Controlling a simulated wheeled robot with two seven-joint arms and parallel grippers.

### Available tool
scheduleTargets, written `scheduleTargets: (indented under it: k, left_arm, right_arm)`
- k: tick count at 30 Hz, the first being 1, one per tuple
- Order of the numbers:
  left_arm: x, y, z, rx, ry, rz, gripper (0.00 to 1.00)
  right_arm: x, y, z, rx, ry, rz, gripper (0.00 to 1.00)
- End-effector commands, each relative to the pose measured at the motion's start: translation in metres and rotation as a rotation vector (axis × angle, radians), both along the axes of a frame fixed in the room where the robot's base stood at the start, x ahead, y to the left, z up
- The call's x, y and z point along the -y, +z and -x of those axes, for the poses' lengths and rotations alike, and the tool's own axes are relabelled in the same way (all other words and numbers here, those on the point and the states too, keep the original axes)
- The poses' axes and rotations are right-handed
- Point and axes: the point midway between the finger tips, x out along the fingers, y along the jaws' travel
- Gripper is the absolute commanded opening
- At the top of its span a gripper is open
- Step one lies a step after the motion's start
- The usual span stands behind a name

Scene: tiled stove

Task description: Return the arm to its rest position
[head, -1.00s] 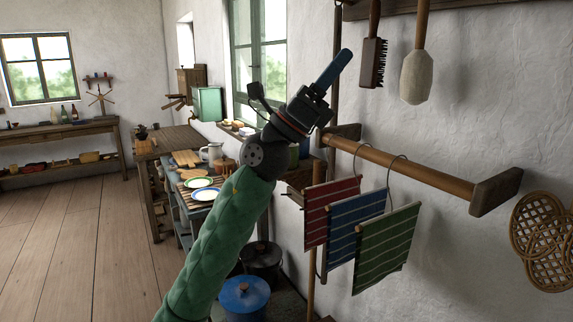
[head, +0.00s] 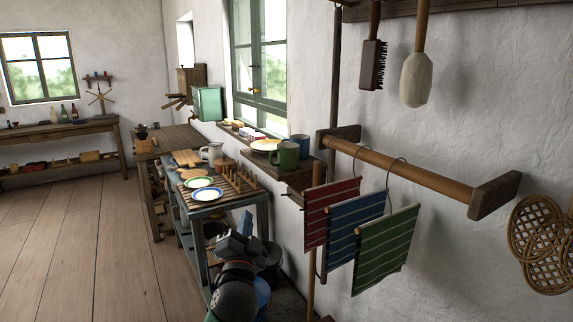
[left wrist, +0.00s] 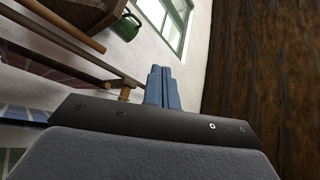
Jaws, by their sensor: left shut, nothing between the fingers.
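My left gripper (head: 246,224) is low in the head view, in front of the plate table, with its blue fingers pointing up. The fingers also show in the left wrist view (left wrist: 163,88), pressed together with nothing between them. Most of my left arm is below the picture's edge; only the dark wrist part shows. The gripper appears to the left of the hanging cloths and apart from them. My right gripper is in neither view.
A wooden rail (head: 412,173) on the right wall carries red, blue (head: 352,232) and green (head: 386,247) cloths. A table (head: 213,206) with plates stands left of it; a shelf holds a green mug (head: 286,156). The floor (head: 85,240) at left is clear.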

Motion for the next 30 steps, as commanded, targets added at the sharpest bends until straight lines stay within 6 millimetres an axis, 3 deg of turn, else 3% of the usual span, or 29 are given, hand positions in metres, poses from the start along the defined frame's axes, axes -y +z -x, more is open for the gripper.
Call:
scheduleTargets:
  k: [1, 8, 14, 21, 30]
  left_arm:
    - [-0.006, -0.025, 0.004, -0.069, 0.002, 0.038, 0.00]
    - [-0.028, -0.133, 0.033, -0.386, 0.018, 0.214, 0.00]
    - [-0.040, -0.223, 0.080, -0.665, 0.045, 0.356, 0.00]
    - [-0.048, -0.318, 0.159, -1.001, 0.092, 0.509, 0.00]
    - [-0.048, -0.404, 0.288, -1.420, 0.171, 0.674, 0.00]
  right_arm:
    - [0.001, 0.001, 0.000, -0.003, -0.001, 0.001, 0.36]
    - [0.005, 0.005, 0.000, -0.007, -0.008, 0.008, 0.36]
    - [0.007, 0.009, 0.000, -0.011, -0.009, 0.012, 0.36]
    - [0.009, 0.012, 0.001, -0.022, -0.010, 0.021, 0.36]
    - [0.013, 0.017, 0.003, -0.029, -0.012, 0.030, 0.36]
